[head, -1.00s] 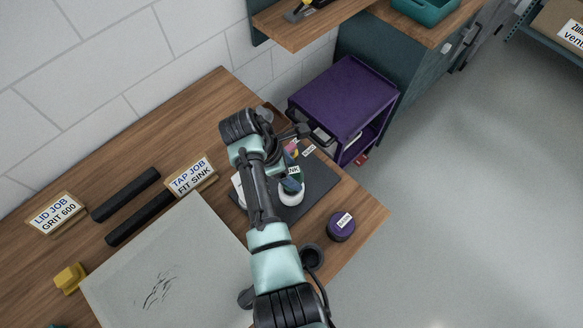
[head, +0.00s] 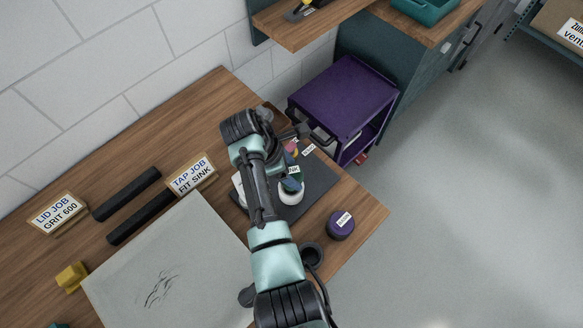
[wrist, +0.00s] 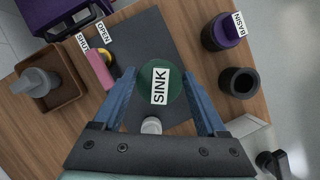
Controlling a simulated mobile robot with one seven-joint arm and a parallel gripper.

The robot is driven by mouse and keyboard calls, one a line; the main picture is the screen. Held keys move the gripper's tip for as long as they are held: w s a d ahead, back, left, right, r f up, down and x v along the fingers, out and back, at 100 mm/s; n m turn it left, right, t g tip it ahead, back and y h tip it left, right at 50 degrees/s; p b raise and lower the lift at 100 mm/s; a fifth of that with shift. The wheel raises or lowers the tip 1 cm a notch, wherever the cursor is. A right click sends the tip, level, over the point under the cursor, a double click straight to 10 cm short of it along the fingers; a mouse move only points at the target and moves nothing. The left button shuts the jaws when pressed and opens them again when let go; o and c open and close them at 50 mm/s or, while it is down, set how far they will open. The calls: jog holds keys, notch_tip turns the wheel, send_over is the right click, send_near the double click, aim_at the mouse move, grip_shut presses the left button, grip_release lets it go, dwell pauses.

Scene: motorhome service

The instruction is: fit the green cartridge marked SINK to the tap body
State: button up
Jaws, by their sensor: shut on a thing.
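The green cartridge (wrist: 158,84) carries a white SINK label and sits between the blue fingers of my gripper (wrist: 160,92). My gripper is shut on it. In the head view, the cartridge (head: 293,171) is largely hidden by my gripper (head: 291,184), over the dark mat. A white round part (head: 291,198), probably the tap body, shows just below the fingers. In the wrist view, a white part (wrist: 151,126) shows beside the cartridge's lower edge. I cannot tell whether the cartridge touches it.
A purple-topped BASIN cartridge (head: 341,225) and a dark cup (head: 312,255) stand near the table's right edge. A pink block (wrist: 99,68) lies left of the cartridge, near a brown tray (wrist: 67,96). A purple trolley (head: 345,95) stands beyond the table.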

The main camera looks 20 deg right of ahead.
jog(key=shift+f, duration=0.1)
jog(key=shift+f+b, duration=2.1)
jog(key=shift+f, duration=0.9)
jog(key=o, duration=1.4)
jog(key=shift+c, duration=0.2)
